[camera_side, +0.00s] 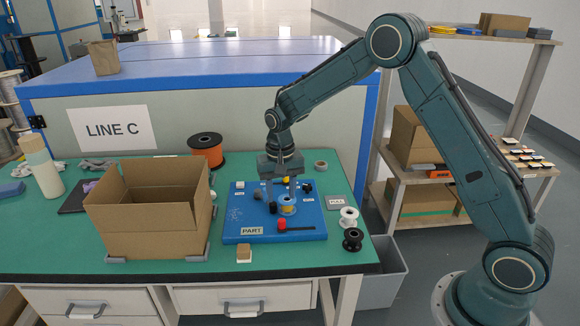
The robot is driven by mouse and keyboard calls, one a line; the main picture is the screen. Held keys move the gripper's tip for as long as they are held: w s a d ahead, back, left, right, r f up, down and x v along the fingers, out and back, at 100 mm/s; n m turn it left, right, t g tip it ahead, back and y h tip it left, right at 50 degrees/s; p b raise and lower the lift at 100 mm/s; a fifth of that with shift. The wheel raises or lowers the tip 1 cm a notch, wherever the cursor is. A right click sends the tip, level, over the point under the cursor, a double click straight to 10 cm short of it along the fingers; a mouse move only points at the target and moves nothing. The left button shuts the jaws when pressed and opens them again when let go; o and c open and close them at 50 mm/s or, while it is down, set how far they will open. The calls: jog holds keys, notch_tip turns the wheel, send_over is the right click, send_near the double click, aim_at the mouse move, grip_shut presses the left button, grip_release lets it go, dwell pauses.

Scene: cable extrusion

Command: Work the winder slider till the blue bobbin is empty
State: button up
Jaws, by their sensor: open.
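The blue board (240,216) lies on the green bench and carries the winder parts. A slider with a red knob (282,225) sits at the left end of a dark slot (303,229) near the board's front. A small blue bobbin (287,208) with a yellow middle stands behind the slider; I cannot tell how much cable is on it. My gripper (281,190) points down over the board, open, its fingers just above and behind the bobbin. They partly hide the parts there. It is clear of the red knob.
An open cardboard box (150,230) stands left of the board. An orange cable spool (206,150) is behind it. White (348,218) and black (353,240) spools stand right of the board. A small wooden block (244,254) lies in front, with clear bench around it.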

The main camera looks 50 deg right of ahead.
aim_at(282, 220)
notch_tip(282, 220, down, 9)
jog(key=shift+r, duration=0.1)
dwell(0.4)
grip_shut()
